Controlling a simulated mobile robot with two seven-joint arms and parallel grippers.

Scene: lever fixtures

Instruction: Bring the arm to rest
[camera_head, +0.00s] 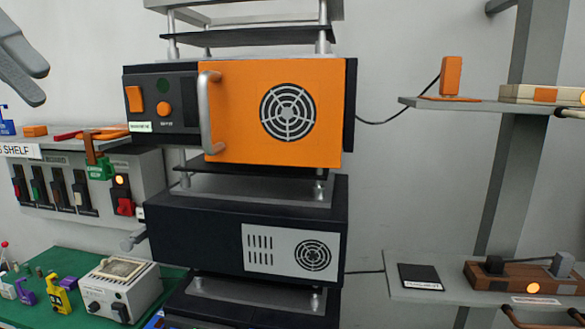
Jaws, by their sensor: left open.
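My left gripper (42,83) shows at the upper left edge as two grey fingers. It is open, and nothing shows between the fingers. It hangs above the left shelf, apart from everything near it. The rest of my left arm is outside the picture. My right gripper is not in view.
A dark oven with an orange door (240,115) and grey handle stands mid-picture, above another dark unit (195,235). At left are a lever panel (80,218) and a green mat (75,262) with a white device (122,288). Shelves (475,104) jut out at right.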

